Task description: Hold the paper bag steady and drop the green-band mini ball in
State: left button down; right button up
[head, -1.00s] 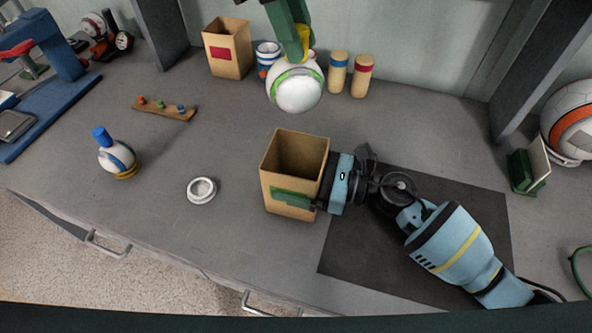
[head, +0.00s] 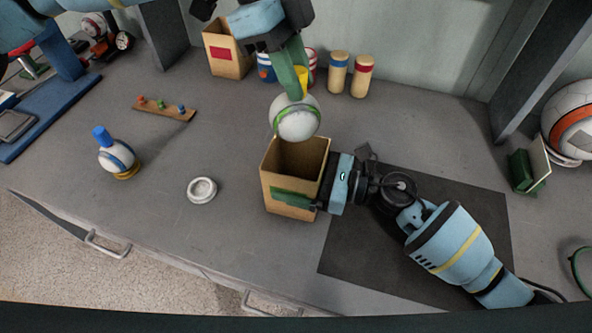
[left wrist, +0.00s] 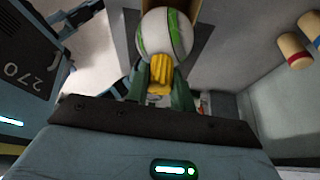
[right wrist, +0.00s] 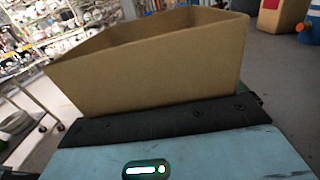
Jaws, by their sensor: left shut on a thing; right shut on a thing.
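The green-band mini ball (head: 296,119) is white with a green stripe. My left gripper (head: 300,84) is shut on it, with a yellow piece between the green fingers; the ball also shows in the left wrist view (left wrist: 165,33). The ball is over the back rim of the open brown paper bag (head: 290,177), overlapping it in the head view. The bag stands upright with its mouth up and fills much of the right wrist view (right wrist: 160,65). My right gripper (head: 295,195) is shut on the bag's side, one green finger across its front. The bag's bottom inside is hidden.
A second bag with a red label (head: 229,50) and two capped cylinders (head: 337,72) stand along the back. A dark mat (head: 440,230) is under my right arm.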

aim_at(295, 112)
pick_arm(q)
jog(key=shift+f, duration=3.5)
jog(key=c, duration=1.1)
grip_release()
jog(key=shift+r, duration=0.1)
jog(key=v, duration=1.1)
jog(key=shift+a+r, duration=0.15)
jog(key=shift+r, duration=0.25)
pick_arm(e)
jog(key=o, duration=0.6)
